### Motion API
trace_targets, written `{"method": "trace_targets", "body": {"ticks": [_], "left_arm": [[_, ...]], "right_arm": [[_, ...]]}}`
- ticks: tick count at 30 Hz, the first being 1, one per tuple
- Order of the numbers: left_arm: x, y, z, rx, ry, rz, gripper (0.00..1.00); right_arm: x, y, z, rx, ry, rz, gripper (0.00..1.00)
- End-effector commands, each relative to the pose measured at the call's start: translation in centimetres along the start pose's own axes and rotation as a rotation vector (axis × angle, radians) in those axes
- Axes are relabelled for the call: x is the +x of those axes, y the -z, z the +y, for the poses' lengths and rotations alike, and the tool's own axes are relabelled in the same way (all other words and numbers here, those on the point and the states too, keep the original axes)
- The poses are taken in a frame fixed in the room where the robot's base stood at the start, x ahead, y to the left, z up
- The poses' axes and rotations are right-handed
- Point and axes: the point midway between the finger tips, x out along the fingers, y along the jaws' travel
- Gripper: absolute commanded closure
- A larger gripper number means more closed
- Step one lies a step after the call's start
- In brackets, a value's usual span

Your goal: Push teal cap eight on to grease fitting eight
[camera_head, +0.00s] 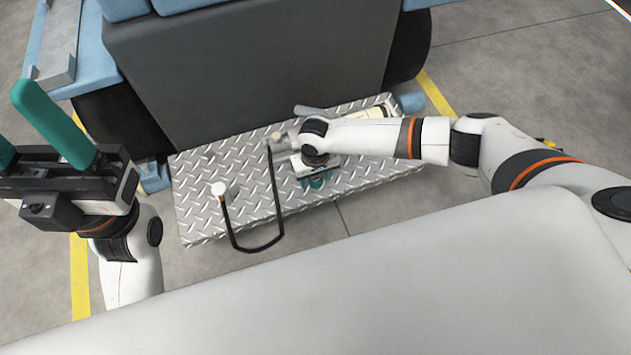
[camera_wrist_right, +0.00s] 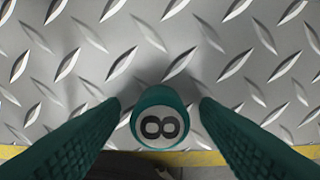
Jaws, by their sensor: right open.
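Teal cap eight (camera_wrist_right: 160,128) shows in the right wrist view as a round teal cap with a white face marked with a black 8. It lies between the two teal fingers of my right gripper (camera_wrist_right: 160,104), which stand apart on either side with small gaps to it. Grease fitting eight is hidden, and I cannot tell how the cap sits on it. In the head view my right gripper (camera_head: 316,182) points down over the tread plate. The cap is hidden there under the wrist. My left gripper (camera_head: 14,120) is open and empty at the far left.
The silver diamond tread plate (camera_head: 200,215) lies on a grey floor before a dark grey panel (camera_head: 270,50). A black hose (camera_head: 232,238) loops over its front edge beside a white round knob (camera_head: 218,188). A yellow line (camera_head: 80,290) marks the floor.

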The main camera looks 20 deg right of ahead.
Motion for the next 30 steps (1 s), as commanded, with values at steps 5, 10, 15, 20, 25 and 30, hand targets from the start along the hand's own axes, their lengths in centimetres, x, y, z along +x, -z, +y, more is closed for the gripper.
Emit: {"method": "trace_targets", "body": {"ticks": [5,10,15,20,25,30], "left_arm": [[0.2,0.0,0.0,0.001,0.002,-0.005,0.42],[0.2,0.0,0.0,0.001,0.002,-0.004,0.42],[0.2,0.0,0.0,0.001,0.002,-0.004,0.42],[0.2,0.0,0.0,0.000,0.002,-0.004,0.42],[0.5,0.0,0.0,0.000,0.002,-0.006,0.42],[-0.2,-0.3,0.0,-0.005,-0.015,0.044,0.42]], "right_arm": [[0.2,0.0,0.0,0.000,0.000,-0.001,0.44],[0.2,0.0,0.0,0.000,0.000,0.000,0.55],[0.2,0.0,0.0,0.000,0.000,0.000,0.83],[0.2,0.0,0.0,0.000,0.000,0.000,0.91],[-0.2,0.0,0.0,0.000,-0.001,0.000,0.91],[-2.5,0.0,0.0,0.001,-0.001,-0.001,0.91]]}}
